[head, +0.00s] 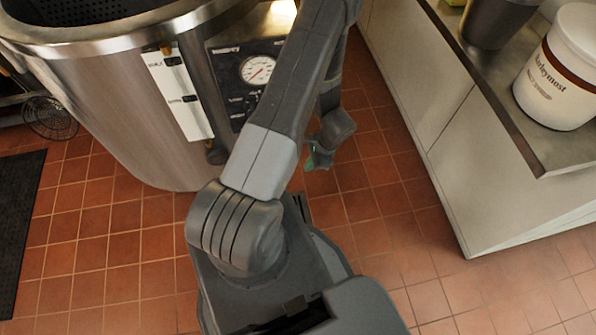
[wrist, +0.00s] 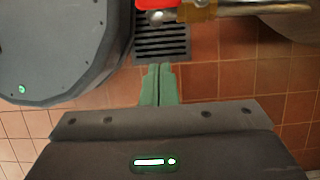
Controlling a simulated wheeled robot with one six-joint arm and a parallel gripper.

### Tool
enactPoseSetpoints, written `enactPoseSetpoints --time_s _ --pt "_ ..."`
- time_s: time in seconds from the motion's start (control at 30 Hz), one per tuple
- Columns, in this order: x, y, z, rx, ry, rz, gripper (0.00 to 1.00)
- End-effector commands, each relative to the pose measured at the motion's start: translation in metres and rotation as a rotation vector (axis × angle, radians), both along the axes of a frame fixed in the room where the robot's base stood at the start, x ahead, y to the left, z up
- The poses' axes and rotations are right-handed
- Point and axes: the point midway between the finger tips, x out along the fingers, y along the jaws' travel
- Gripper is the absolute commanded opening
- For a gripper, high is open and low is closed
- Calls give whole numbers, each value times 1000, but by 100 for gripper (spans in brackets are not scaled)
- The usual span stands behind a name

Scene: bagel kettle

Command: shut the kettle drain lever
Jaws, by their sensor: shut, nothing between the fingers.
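The steel kettle (head: 120,105) stands at the upper left in the head view, with a gauge panel on its front. In the wrist view, a red lever handle (wrist: 152,4) shows at the top edge, partly cut off, next to a brass valve body (wrist: 197,11). My gripper (wrist: 159,68) is shut and empty, its green fingers pointing up the picture toward the red handle, with a visible gap between. In the head view my arm hides the drain valve and lever, and only a bit of green finger shows below the wrist.
A dark floor grate (wrist: 163,42) lies beyond my fingertips in the wrist view. A steel counter (head: 500,100) with a white tub (head: 562,75) and a dark container (head: 492,22) stands at the right. A black mat (head: 18,220) lies at the left. Red tile floor is open between.

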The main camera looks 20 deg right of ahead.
Motion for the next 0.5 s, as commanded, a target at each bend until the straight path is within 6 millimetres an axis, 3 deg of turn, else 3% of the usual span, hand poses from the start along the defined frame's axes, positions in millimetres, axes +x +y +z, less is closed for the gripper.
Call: enactPoseSetpoints --time_s 0.5 --pt "7 35 -88 2 2 2 0"
